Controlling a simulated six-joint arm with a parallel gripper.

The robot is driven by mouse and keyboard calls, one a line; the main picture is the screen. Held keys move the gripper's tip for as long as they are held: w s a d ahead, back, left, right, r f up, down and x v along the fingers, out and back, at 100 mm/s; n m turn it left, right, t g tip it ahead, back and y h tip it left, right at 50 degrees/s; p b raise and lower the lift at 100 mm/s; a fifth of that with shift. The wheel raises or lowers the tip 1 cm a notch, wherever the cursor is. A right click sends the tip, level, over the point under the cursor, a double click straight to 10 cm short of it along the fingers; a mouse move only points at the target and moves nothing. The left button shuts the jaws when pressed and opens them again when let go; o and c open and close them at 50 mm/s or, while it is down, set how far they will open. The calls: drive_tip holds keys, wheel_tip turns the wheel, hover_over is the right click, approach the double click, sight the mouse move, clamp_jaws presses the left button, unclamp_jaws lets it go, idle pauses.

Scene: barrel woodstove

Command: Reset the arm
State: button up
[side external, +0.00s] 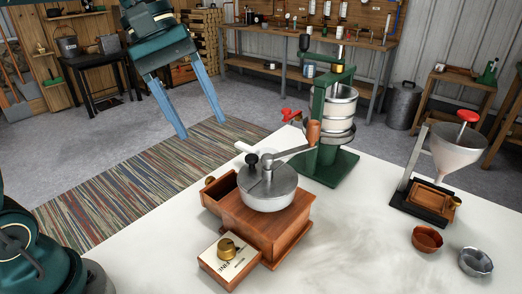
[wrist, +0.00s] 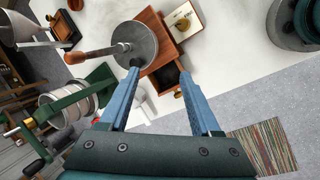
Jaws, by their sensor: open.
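My gripper (side external: 198,118) is open and empty, with two blue fingers pointing down. In the side external view it hangs in the air at the upper left, beyond the table's far edge and apart from everything on it. In the wrist view its fingers (wrist: 160,82) are spread. The wooden box grinder (wrist: 150,45) with its metal lid and crank shows past the fingertips there, and I see no contact. The same grinder (side external: 270,225) stands on the white table, with an open drawer on its left side.
A green press (side external: 325,165) stands behind the grinder. A funnel stand (side external: 440,165), a copper bowl (side external: 427,238) and a metal bowl (side external: 475,262) are at the right of the white table (side external: 370,255). A striped rug (side external: 150,180) lies on the floor. The table's front middle is clear.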

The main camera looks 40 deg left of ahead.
drive_tip(key=s+d+f+m+t+y, duration=0.1)
drive_tip(key=s+d+m+t+y, duration=0.1)
drive_tip(key=s+m, duration=0.45)
drive_tip(key=s+a+f+m+t+y, duration=0.1)
drive_tip(key=s+a+f+m, duration=0.1)
drive_tip(key=s+f, duration=0.3)
drive_tip(key=shift+a+f+m+t+y, duration=0.4)
drive_tip(key=shift+f+m, duration=0.3)
drive_tip(key=shift+m, duration=0.15)
idle(0.4)
